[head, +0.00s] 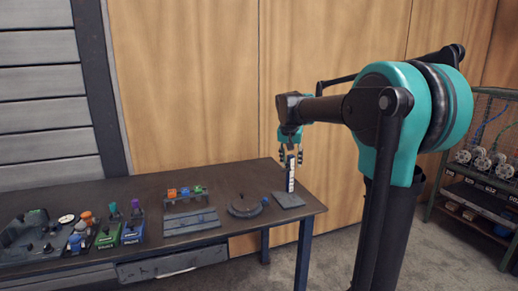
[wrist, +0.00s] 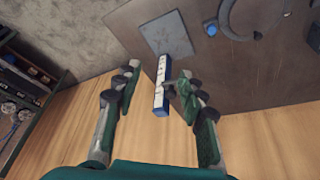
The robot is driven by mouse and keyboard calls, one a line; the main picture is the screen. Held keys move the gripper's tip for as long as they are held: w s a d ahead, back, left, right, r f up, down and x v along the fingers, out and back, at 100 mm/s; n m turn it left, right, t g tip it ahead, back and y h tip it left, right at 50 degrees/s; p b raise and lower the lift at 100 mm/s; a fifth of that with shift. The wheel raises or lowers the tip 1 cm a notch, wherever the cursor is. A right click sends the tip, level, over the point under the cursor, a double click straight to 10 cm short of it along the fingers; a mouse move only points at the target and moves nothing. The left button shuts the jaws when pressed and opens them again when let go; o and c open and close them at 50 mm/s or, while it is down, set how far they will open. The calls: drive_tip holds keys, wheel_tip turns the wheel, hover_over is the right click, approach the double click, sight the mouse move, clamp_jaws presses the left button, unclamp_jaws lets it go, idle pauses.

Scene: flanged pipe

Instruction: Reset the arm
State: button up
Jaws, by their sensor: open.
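My gripper (head: 290,153) is at the end of my arm above the right end of the dark table (head: 240,185), pointing down. Its fingers are spread open, and the wrist view shows the gripper (wrist: 155,92) with a gap between the two fingers. A blue and white upright block (head: 290,174) stands on a grey square plate (head: 288,200).
A round dark fixture (head: 244,207) lies left of the plate. A small rack with coloured pieces (head: 186,194) and several bottles and boxes (head: 110,228) stand further left. A wire shelf (head: 485,165) is at the far right. Wooden wall panels (head: 195,80) are behind the table.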

drive_tip(key=s+d+f+n, duration=0.1)
drive_tip(key=s+f+n, duration=0.1)
drive_tip(key=s+f, duration=1)
drive_tip(key=s+d+f+n+y, duration=0.1)
drive_tip(key=s+d+f+n, duration=0.1)
drive_tip(key=s+f, duration=1.1)
drive_tip(key=s, duration=0.6)
drive_tip(key=shift+s+d+f+y, duration=0.15)
drive_tip(key=shift+s+d+y, duration=0.05)
drive_tip(key=shift+s+y, duration=0.15)
